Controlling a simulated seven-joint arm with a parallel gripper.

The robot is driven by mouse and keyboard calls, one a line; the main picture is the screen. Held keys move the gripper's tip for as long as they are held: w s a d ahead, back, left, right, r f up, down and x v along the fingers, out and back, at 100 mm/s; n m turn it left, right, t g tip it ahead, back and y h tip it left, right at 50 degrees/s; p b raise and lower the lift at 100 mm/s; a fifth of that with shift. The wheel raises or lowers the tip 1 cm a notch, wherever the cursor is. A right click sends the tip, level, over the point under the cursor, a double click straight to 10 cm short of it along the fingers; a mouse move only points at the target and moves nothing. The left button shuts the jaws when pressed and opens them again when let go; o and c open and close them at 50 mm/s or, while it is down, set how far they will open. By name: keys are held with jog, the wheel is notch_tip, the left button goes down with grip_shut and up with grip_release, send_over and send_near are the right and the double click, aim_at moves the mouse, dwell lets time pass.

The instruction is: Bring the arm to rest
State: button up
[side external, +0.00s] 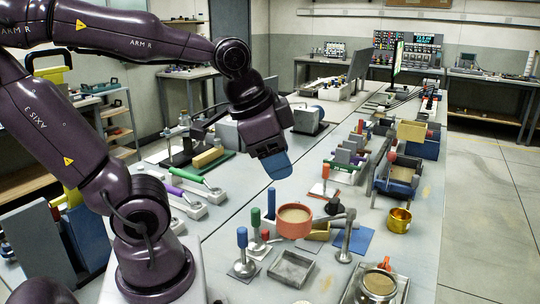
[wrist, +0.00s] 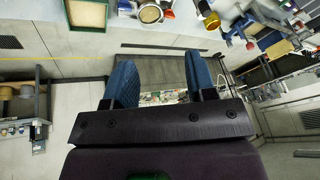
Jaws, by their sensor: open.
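My purple arm reaches in from the left in the side view, bent at the elbow. My gripper (side external: 273,165) hangs over the long grey table (side external: 215,260), pointing down and clear of the objects on it. Only one blue finger shows plainly there. In the wrist view my gripper (wrist: 162,82) has two blue padded fingers set wide apart. Nothing is between them, so the gripper is open and empty.
Below and in front stand an orange bowl (side external: 294,221), a blue-handled tool (side external: 242,238), a square metal tray (side external: 291,268) and a gold cup (side external: 399,221). Green- and purple-handled tools (side external: 186,172) lie left of the gripper. Blue and tan equipment (side external: 397,178) stands at right.

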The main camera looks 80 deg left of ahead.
jog(key=s+d+n, duration=0.1)
jog(key=d+r+n, duration=0.1)
jog(key=shift+s+d+n+t+h, duration=0.2)
jog(key=shift+s+n+t+h, duration=0.1)
jog(key=shift+s+t+h, duration=0.1)
dwell(1.0)
